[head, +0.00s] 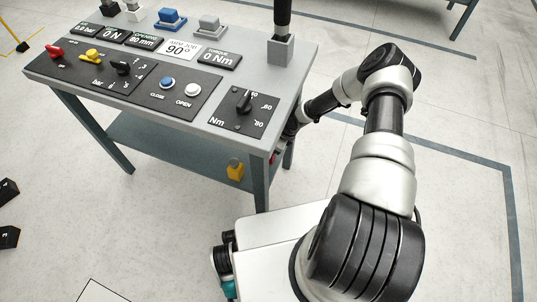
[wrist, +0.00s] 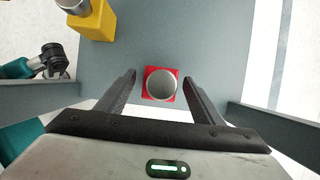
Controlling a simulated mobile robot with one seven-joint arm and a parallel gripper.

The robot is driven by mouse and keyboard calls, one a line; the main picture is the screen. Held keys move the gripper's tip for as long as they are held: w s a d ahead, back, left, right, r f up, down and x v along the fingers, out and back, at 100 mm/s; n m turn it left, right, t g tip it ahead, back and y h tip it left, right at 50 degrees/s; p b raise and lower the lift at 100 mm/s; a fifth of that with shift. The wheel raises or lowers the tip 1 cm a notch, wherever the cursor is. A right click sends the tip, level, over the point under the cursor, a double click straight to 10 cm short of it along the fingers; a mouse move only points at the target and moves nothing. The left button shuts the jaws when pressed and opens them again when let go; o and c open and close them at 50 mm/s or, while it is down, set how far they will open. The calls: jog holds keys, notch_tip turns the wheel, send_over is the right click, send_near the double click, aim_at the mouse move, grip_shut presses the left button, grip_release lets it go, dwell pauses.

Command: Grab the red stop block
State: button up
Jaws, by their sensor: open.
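The red stop block (wrist: 147,73) shows in the wrist view as a red square with a round silver metal piece on it, seen from above. It sits on a grey-blue surface. My gripper (wrist: 159,78) is open, with one dark finger to the left of the block and one to the right. The block appears between the fingers in the picture, with a gap on each side; how far it lies beyond the tips is hard to tell. In the head view the table edge and my arm mostly hide my gripper.
A yellow block (wrist: 95,22) with a silver top stands at upper left in the wrist view; it also shows at the table's lower shelf in the head view (head: 235,171). The grey table (head: 190,115) carries a control panel above. Table legs flank the space.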

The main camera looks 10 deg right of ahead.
jog(key=shift+w+a+f, duration=0.1)
jog(key=shift+a+f, duration=0.05)
jog(key=shift+f, duration=0.35)
grip_shut()
jog(key=shift+w+r, duration=0.1)
jog(key=shift+r, duration=0.05)
jog(key=shift+r, duration=0.1)
